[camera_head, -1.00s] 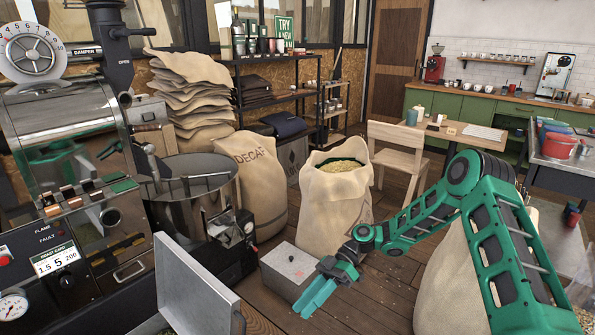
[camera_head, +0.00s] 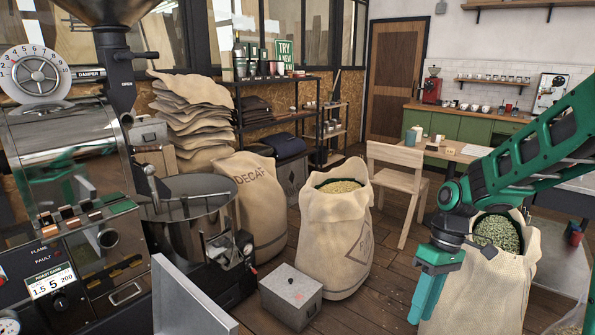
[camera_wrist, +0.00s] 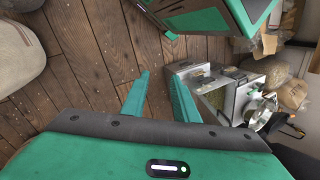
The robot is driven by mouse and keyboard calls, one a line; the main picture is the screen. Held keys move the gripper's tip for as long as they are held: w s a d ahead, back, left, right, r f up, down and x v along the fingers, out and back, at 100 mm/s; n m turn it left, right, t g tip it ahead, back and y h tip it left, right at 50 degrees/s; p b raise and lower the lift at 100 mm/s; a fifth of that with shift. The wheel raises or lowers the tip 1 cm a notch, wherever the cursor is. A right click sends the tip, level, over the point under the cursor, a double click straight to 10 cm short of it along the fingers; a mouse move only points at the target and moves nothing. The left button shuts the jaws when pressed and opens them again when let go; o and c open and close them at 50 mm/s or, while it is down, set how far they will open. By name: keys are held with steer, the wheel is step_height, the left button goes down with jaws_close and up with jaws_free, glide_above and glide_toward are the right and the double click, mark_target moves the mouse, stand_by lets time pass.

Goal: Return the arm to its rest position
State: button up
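My gripper (camera_head: 418,312) hangs at the right of the head view, fingers pointing down, in front of a burlap sack of greenish beans (camera_head: 480,290). In the wrist view its two green fingers (camera_wrist: 160,76) stand apart with bare floor showing between them, so it is open and empty. My green arm reaches in from the right edge, bent at the joint above the gripper, and covers part of that sack and the table behind.
A roaster (camera_head: 70,180) with a round cooling bin (camera_head: 185,225) stands at left. A grey box (camera_head: 291,296) and an open sack (camera_head: 335,235) stand on the wood floor left of my gripper. A chair (camera_head: 397,185) is behind; the DECAF sack (camera_head: 250,205) is further left.

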steer(key=s+d+r+m+t+h, duration=0.1)
steer(key=s+d+r+m, duration=0.2)
steer(key=s+d+m, duration=0.3)
steer(key=s+d+r+m+t+h, duration=0.1)
steer(key=s+d+r+m, duration=0.3)
steer(key=s, duration=1)
steer(key=d+m+t, duration=0.1)
steer(key=d+m, duration=0.1)
steer(key=d, duration=0.1)
steer(key=shift+s+d+r+m+h, duration=0.15)
steer(key=shift+s+r+m+h, duration=0.15)
steer(key=shift+w+f, duration=0.25)
steer(key=shift+w, duration=0.4)
